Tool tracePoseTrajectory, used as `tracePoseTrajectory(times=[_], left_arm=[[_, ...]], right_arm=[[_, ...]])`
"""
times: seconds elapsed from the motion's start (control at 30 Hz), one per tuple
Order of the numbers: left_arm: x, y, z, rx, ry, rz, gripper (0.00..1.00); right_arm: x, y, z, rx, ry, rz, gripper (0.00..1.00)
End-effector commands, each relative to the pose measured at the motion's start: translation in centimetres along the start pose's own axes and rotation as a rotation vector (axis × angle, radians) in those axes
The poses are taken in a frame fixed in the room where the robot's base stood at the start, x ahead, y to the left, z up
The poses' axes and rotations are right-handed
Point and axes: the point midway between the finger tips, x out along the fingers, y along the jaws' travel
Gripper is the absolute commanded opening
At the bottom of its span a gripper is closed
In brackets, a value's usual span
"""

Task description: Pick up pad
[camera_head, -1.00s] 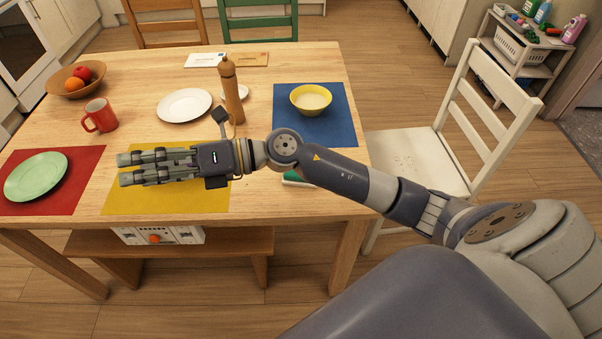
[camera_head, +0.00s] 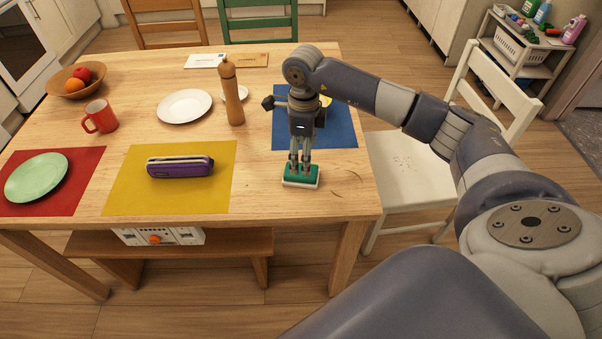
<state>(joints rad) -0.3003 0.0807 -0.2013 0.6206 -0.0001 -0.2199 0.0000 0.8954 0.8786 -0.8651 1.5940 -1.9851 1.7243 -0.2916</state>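The pad (camera_head: 301,181), a small green block with a white lower part, lies on the wooden table near its front right corner, in front of the blue mat. My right gripper (camera_head: 300,169) points straight down over it, with its fingertips at or just above the green top. Two fingers show with a narrow gap between them. I cannot tell whether they touch or clasp the pad. My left gripper is not in view.
A purple case (camera_head: 180,167) lies on the yellow mat (camera_head: 130,200). A tall wooden mill (camera_head: 232,95) stands behind. A bowl on the blue mat (camera_head: 340,135) is mostly hidden by my gripper. A white chair (camera_head: 410,165) stands at the right.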

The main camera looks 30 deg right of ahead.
Motion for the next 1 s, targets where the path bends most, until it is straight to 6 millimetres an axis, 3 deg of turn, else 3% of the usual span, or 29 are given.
tracePoseTrajectory(times=[0.27,0.57,0.87,1.0], left_arm=[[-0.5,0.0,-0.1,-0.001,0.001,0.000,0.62],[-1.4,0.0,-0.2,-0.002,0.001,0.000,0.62],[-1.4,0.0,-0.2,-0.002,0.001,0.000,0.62],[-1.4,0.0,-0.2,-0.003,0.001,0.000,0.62]], right_arm=[[2.4,0.2,0.2,-0.001,-0.002,0.003,0.78],[6.6,0.3,0.6,0.000,-0.002,0.004,0.78],[7.1,0.2,0.7,-0.001,-0.005,0.001,0.78],[7.1,0.2,0.6,-0.001,-0.005,0.001,0.46]])
